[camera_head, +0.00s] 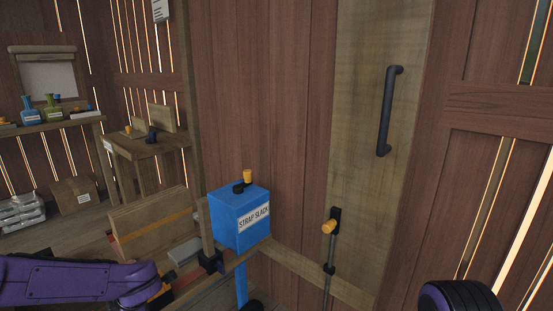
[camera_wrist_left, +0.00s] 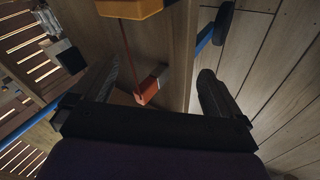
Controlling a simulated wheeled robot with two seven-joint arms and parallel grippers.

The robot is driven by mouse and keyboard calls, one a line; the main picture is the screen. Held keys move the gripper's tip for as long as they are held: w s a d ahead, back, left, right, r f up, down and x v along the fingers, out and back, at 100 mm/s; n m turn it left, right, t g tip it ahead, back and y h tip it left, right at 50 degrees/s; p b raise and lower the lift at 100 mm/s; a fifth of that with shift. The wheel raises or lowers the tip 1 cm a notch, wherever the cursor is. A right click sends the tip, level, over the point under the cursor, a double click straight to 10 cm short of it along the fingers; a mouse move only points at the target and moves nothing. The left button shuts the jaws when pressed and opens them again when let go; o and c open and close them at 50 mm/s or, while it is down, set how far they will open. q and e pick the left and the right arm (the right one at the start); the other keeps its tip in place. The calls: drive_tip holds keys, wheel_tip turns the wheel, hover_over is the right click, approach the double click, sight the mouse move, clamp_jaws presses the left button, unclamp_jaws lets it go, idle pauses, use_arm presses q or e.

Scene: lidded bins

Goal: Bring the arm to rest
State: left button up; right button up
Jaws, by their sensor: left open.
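My left arm (camera_head: 75,280), purple, comes in low from the left in the head view, and its far end is near the wooden box. My left gripper (camera_wrist_left: 158,90) is open in the left wrist view, with its two dark fingers wide apart and nothing held between them. An orange-red block with a pale end (camera_wrist_left: 150,88) shows beyond the gap; I cannot tell how far away it is. A dark rounded part with purple at the lower right of the head view looks like mine. My right gripper is not in view.
A blue box labelled STRAP SLACK (camera_head: 239,222) stands beside a wooden box (camera_head: 150,226). A wall panel with a dark handle (camera_head: 388,112) and an orange-knobbed latch (camera_head: 330,226) is at right. Shelves with bottles (camera_head: 38,111) stand at the back left.

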use_arm(q)
drive_tip(key=s+d+f+m+t+h, duration=0.1)
drive_tip(key=s+d+f+m+t, duration=0.35)
drive_tip(key=s+f+m, duration=1.1)
drive_tip(key=s+d+f+m+g+h, duration=0.1)
drive_tip(key=s+f+g, duration=0.1)
drive_tip(key=s+f, duration=0.35)
drive_tip(key=s+f+m+g+h, duration=0.1)
drive_tip(key=s+f+m+g, duration=0.1)
drive_tip(key=s, duration=0.7)
wheel_tip(320, 180, up, 21)
drive_tip(key=s+p, duration=0.1)
drive_tip(key=p, duration=2)
drive_tip(key=shift+d+f, duration=0.2)
drive_tip(key=shift+d, duration=0.1)
drive_tip(key=shift+g, duration=0.25)
